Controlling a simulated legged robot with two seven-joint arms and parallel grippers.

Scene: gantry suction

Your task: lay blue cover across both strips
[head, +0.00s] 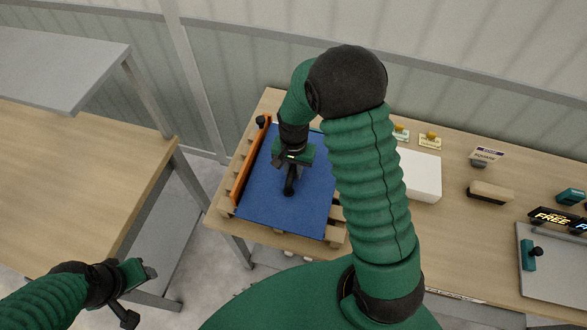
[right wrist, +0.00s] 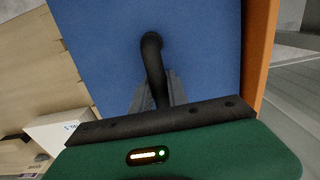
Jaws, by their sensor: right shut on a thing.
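The blue cover (head: 285,208) is a flat blue panel over a slatted wooden frame (head: 334,236) on the table. My right gripper (head: 290,180) is above its middle, shut on a black curved handle (head: 289,188). The right wrist view shows the handle (right wrist: 153,60) rising from the cover (right wrist: 205,50) into the jaws. An upright orange board (head: 243,178) runs along the cover's left side. I cannot tell whether the cover rests on the frame or hangs just above it. The two strips cannot be made out. My left gripper (head: 138,293) is open and empty at the lower left, away from the table.
A white box (head: 419,175) stands right of my right arm. Farther right are a block eraser (head: 490,193), a small sign (head: 486,154) and a grey board (head: 550,270). A second wooden table (head: 70,180) stands at left, across a gap.

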